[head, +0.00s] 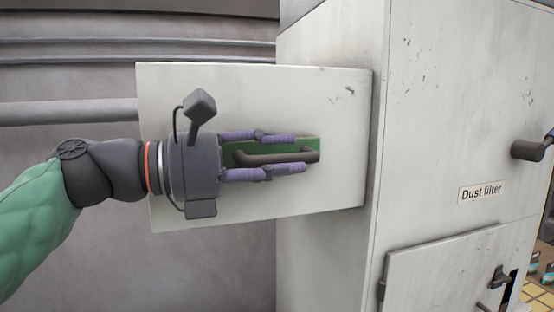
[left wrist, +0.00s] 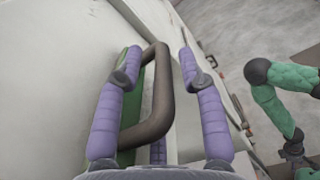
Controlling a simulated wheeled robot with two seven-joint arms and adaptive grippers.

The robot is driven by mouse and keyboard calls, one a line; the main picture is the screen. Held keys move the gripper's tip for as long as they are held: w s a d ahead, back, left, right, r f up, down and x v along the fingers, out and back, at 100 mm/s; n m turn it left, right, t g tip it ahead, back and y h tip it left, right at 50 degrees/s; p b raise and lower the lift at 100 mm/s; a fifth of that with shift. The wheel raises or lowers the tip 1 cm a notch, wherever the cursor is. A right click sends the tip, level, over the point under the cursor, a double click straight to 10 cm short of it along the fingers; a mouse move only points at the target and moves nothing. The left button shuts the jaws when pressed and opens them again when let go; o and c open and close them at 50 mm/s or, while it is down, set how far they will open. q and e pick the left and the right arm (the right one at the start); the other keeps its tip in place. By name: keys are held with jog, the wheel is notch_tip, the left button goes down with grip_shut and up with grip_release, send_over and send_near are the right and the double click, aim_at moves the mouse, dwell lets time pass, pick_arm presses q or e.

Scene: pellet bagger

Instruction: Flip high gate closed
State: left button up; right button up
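The high gate (head: 250,85) is a pale panel swung out to the left from the upper part of the white cabinet. It carries a dark brown bar handle (head: 265,157) on a green plate (head: 308,143). My left gripper (head: 300,154) is at the handle, with one purple finger above the bar and one below. In the left wrist view the handle (left wrist: 160,95) lies between the spread fingers, and I see no firm closing on it. My right arm (left wrist: 275,105) shows in the left wrist view; its dark end is too small to read.
The cabinet (head: 330,35) bears a "Dust filter" label (head: 481,192), a dark side handle (head: 530,149) and a lower door (head: 440,270). Pipes (head: 70,112) run along the grey wall behind the gate. The space below the gate at left looks clear.

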pick_arm(q)
jog(key=shift+s, duration=0.1)
jog(key=v, duration=1.2)
